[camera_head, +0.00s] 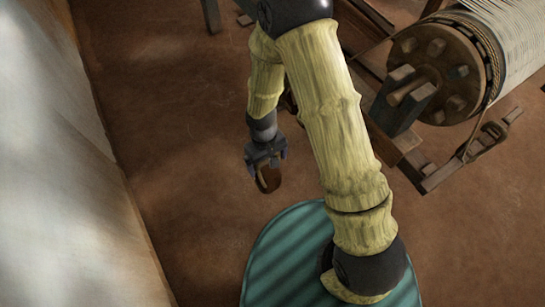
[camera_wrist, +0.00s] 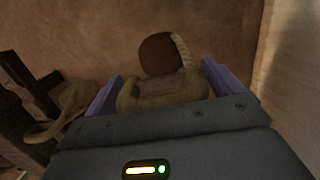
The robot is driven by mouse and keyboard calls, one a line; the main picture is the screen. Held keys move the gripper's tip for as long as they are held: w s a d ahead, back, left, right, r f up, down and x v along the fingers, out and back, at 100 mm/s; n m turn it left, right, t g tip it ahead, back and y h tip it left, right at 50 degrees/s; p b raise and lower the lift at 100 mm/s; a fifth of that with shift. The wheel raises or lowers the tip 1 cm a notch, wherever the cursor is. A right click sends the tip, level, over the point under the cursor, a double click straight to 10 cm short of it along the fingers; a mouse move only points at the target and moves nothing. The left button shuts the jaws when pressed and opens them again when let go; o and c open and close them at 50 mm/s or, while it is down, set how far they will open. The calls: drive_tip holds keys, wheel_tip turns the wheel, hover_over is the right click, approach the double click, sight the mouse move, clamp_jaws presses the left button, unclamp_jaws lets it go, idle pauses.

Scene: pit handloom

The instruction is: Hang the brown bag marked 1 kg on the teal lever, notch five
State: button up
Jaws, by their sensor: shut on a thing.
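My gripper (camera_head: 267,162) hangs above the brown floor, left of the loom, shut on a brown bag (camera_head: 269,180). In the wrist view the purple fingers of my gripper (camera_wrist: 165,88) stand on either side of the bag's olive-brown top (camera_wrist: 163,93). A dark brown round part and a pale rope show just beyond it. No 1 kg mark can be read. I cannot make out the teal lever or its notches in either view.
The loom's wooden drum (camera_head: 437,70), wound with pale threads, stands at upper right above a wooden frame (camera_head: 430,175). A pale wall (camera_head: 60,170) runs along the left. Another olive bag-like thing (camera_wrist: 75,97) with a rope loop lies left in the wrist view. Floor (camera_head: 180,140) between is clear.

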drive_tip(key=shift+s+a+r, duration=0.1)
drive_tip(key=shift+s+a, duration=0.2)
drive_tip(key=shift+a, duration=0.2)
drive_tip(key=shift+s+a+r, duration=0.1)
drive_tip(key=shift+s+a, duration=0.15)
drive_tip(key=shift+a, duration=0.2)
